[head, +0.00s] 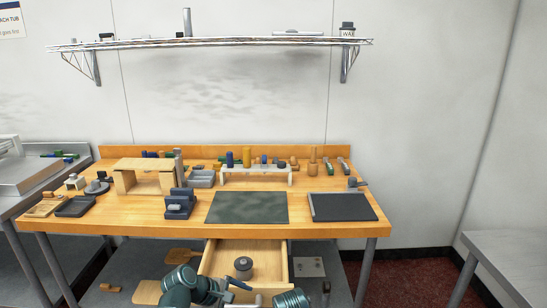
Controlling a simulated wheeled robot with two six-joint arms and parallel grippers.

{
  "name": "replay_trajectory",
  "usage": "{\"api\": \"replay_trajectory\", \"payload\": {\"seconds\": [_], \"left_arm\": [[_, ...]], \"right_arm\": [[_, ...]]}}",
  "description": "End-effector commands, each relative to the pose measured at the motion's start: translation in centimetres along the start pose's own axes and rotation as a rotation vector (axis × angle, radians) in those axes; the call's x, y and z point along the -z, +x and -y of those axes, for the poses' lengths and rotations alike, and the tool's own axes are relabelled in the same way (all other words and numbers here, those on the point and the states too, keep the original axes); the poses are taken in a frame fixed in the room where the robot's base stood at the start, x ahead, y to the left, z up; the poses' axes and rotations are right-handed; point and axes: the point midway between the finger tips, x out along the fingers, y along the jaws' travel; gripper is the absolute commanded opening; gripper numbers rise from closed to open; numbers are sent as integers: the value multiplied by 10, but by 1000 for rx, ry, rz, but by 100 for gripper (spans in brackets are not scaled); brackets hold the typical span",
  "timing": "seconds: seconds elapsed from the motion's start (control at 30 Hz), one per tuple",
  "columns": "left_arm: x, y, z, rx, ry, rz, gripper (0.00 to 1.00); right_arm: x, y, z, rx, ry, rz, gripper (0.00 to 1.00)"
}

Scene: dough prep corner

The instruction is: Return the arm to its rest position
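My teal arm parts show at the bottom edge, in front of the table's open drawer (207,262). A dark blue-grey piece, which looks like part of my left gripper (236,285), reaches over the drawer's front part. I cannot make out its two fingers or whether it holds anything. Another teal arm part of mine is at the bottom, right of the drawer's middle. My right gripper cannot be made out. A round grey item (243,264) with a darker middle lies inside the drawer.
The wooden worktable (300,230) carries a dark green mat (247,208), a dark tray (342,207), a wooden stand (127,180), a blue-grey block (179,205) and a white rack (256,175). A wall shelf (215,43) hangs above. Metal tables stand at both sides.

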Motion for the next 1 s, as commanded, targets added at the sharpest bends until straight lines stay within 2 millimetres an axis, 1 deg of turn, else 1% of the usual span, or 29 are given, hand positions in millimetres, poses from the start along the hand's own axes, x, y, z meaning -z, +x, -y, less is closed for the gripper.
{"api": "replay_trajectory", "payload": {"seconds": [0.03,0.1,0.2,0.4,0.57,0.6,0.7,1.0], "left_arm": [[2,2,15,61,130,-36,100],[10,2,35,162,333,-85,100],[21,-2,60,308,593,-127,100],[40,-17,94,561,978,-143,100],[53,-33,112,746,1215,-118,100],[50,-15,121,754,1236,-102,100],[38,6,133,780,1277,-75,100],[9,51,164,854,1382,-10,100]], "right_arm": [[0,0,0,0,0,0,57],[0,0,0,0,0,0,57],[0,0,0,0,0,0,57],[0,0,0,0,0,0,57],[0,0,0,0,0,0,57],[1,16,2,0,0,0,57],[2,33,3,0,0,0,57],[4,70,7,0,-1,0,57]]}}
